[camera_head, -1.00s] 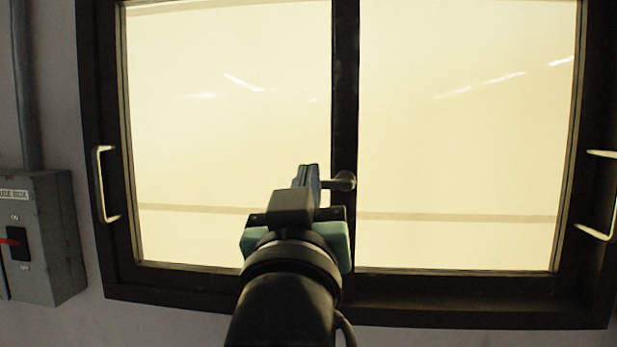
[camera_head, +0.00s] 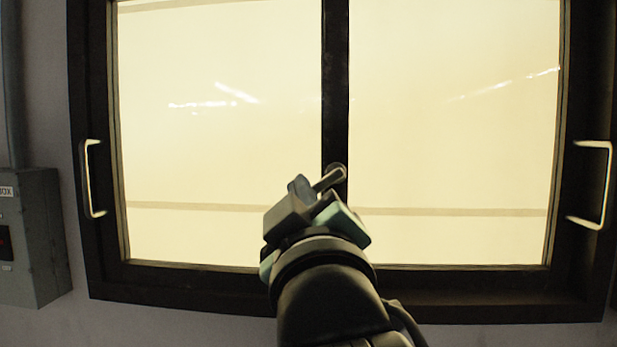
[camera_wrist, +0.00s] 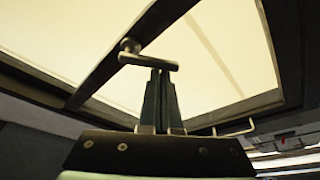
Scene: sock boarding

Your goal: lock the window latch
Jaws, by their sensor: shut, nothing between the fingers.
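The window latch (camera_head: 330,179) is a metal lever with a round pivot on the dark middle bar of the window. In the head view its lever slants down and left from the pivot, its lower end close to my gripper (camera_head: 299,187). In the wrist view the latch (camera_wrist: 149,61) lies across the tips of my blue-grey fingers (camera_wrist: 158,76). The fingers are shut together with nothing between them. They seem to touch the lever or sit just in front of it; I cannot tell which.
The dark window frame (camera_head: 92,240) surrounds two bright panes. Pull handles stand out at the left (camera_head: 91,180) and right (camera_head: 606,185) sides of the frame. A grey fuse box (camera_head: 42,235) is on the wall at the far left. The space before the panes is clear.

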